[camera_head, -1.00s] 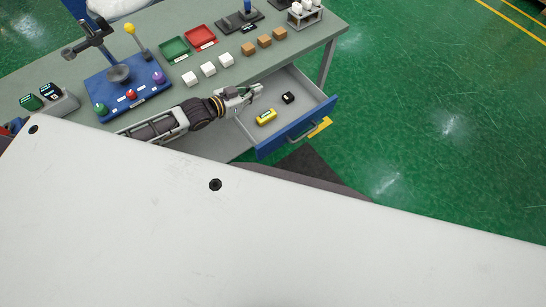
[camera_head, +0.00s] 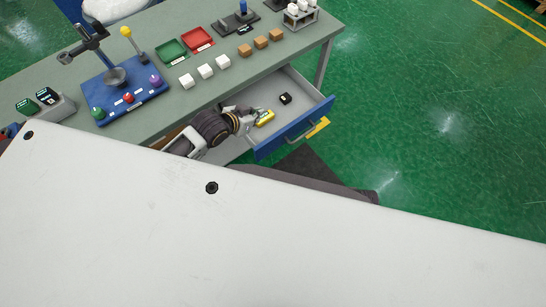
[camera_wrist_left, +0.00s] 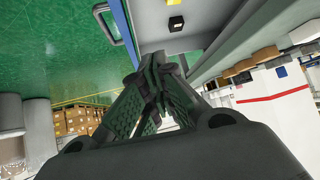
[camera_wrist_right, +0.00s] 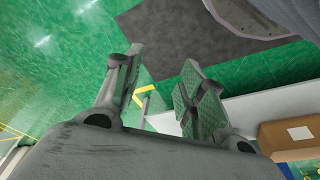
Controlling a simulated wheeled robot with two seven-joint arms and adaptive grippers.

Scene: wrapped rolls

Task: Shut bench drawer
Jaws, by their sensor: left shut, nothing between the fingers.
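The bench drawer is pulled out, with its blue front (camera_head: 295,130) and a grey handle (camera_head: 307,134) facing the lower right in the head view. The blue front (camera_wrist_left: 121,22) and handle (camera_wrist_left: 104,22) also show at the top of the left wrist view. My left gripper (camera_head: 251,116) is shut and empty, over or inside the open drawer behind its front; contact cannot be told. Its fingertips (camera_wrist_left: 160,72) meet in the left wrist view. My right gripper (camera_wrist_right: 163,65) is open and empty, over the green floor; it is outside the head view.
A yellow item (camera_head: 265,118) and a black item (camera_head: 285,98) lie in the drawer. The bench top (camera_head: 215,90) carries white and brown blocks, trays and a blue stand (camera_head: 125,95). A brown box (camera_wrist_right: 290,136) shows in the right wrist view. Floor right of the bench is clear.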

